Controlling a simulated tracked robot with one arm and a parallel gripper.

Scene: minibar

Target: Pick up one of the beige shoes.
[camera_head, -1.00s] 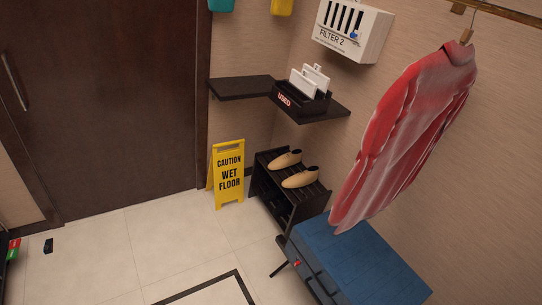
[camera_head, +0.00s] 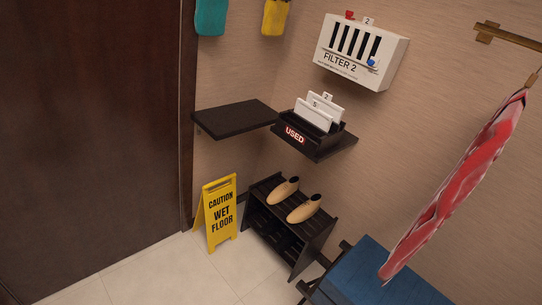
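Two beige shoes stand side by side on top of a dark slatted shoe rack (camera_head: 318,238) in the corner. The left shoe (camera_head: 282,191) is a little farther back. The right shoe (camera_head: 303,210) is nearer to me. Both have dark openings facing the wall and toes pointing toward the lower left. My gripper is not in this view.
A yellow wet floor sign (camera_head: 218,213) stands just left of the rack. A dark shelf (camera_head: 235,117) and a black box marked USED (camera_head: 296,133) are above it. A blue-topped cabinet (camera_head: 375,275) and a hanging red garment (camera_head: 455,190) are at right. Tiled floor (camera_head: 150,277) is clear.

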